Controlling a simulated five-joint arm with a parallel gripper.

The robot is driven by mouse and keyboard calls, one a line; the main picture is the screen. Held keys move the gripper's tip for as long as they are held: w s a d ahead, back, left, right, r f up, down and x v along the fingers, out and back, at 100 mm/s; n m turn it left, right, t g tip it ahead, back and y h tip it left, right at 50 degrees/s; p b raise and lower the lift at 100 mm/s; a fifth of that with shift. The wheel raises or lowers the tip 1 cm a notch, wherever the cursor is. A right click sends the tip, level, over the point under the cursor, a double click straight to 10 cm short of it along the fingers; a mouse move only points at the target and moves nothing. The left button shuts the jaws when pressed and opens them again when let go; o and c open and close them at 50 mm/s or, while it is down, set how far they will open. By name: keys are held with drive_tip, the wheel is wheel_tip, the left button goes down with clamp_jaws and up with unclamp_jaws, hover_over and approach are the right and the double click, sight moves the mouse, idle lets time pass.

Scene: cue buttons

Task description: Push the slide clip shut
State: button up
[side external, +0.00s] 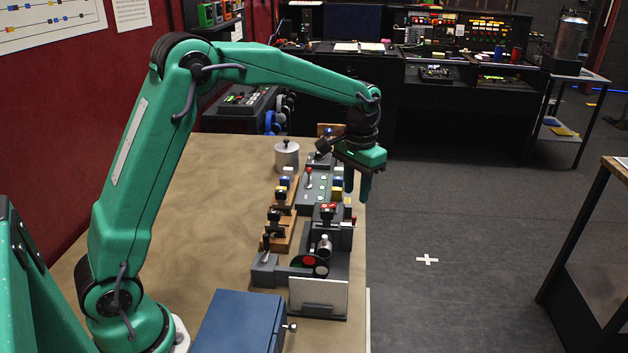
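My gripper (357,190) hangs pointing down over the right edge of the table, above the far part of the row of small devices. Its two green fingers show with a gap between them, and nothing is seen held there. I cannot single out the slide clip for sure at this size. Small dark fittings with coloured parts (283,196) stand on a stepped wooden rack left of the grey panel (318,190). More small parts, one red-topped (328,208), stand close below and left of my gripper. Parts behind the fingers are hidden.
A lidded grey pot (286,154) stands at the far end. A white plate (318,297), red and green discs (315,265) and a blue box (240,322) are nearer. The table's left part (215,200) is bare. Floor lies beyond the right edge.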

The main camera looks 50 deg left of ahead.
sight(354, 217)
drive_tip(key=shift+f, duration=3.8)
clamp_jaws()
